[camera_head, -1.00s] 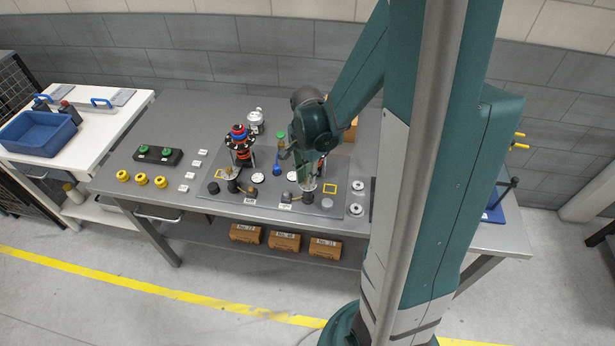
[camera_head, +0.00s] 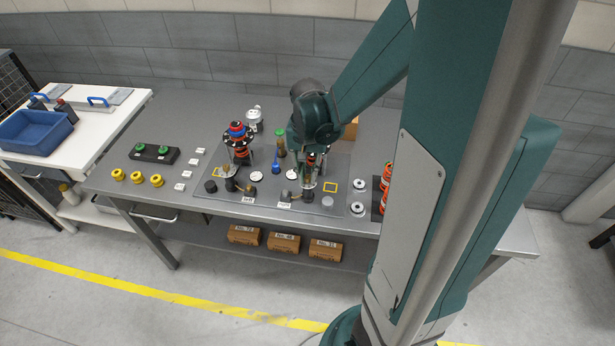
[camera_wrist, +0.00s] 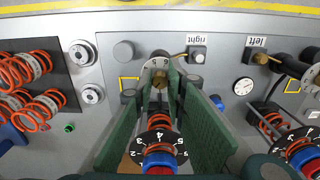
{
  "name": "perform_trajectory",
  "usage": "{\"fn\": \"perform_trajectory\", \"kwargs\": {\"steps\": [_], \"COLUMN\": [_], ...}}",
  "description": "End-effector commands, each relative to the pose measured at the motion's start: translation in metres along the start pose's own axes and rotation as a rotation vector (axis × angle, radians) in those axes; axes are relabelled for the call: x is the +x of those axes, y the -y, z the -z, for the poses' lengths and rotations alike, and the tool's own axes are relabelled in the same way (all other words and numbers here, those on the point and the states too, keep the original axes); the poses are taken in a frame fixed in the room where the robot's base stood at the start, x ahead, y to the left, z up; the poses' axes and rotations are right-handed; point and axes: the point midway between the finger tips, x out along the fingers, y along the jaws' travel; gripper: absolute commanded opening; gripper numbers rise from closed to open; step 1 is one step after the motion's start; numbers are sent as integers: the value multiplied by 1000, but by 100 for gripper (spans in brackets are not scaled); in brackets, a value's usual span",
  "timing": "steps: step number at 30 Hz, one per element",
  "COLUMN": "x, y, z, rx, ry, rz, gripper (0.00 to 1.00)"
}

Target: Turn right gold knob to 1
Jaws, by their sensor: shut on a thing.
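The knob's pointer setting is too small to read. In the head view my gripper (camera_head: 309,168) comes down at the right station, and its body hides part of the knob. A red-and-blue column with a black numbered ring (camera_wrist: 159,139) stands between the fingers, closer to the camera.
A similar column (camera_head: 239,140) stands at the left station, by the tag reading "left" (camera_wrist: 256,42). Orange springs (camera_wrist: 35,90) and silver dials (camera_wrist: 83,54) lie beside the board. Bare grey tabletop (camera_head: 190,105) is free at the back left.

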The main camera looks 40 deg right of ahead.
Motion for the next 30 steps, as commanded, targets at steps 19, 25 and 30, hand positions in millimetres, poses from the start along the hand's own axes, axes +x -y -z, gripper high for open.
{"fn": "perform_trajectory", "kwargs": {"steps": [19,25,30], "x": [1,0,0], "y": [-1,-1,-1], "z": [0,0,0], "rx": [-551,-633,-660], "ry": [0,0,0], "rz": [0,0,0], "gripper": [2,2,2]}}
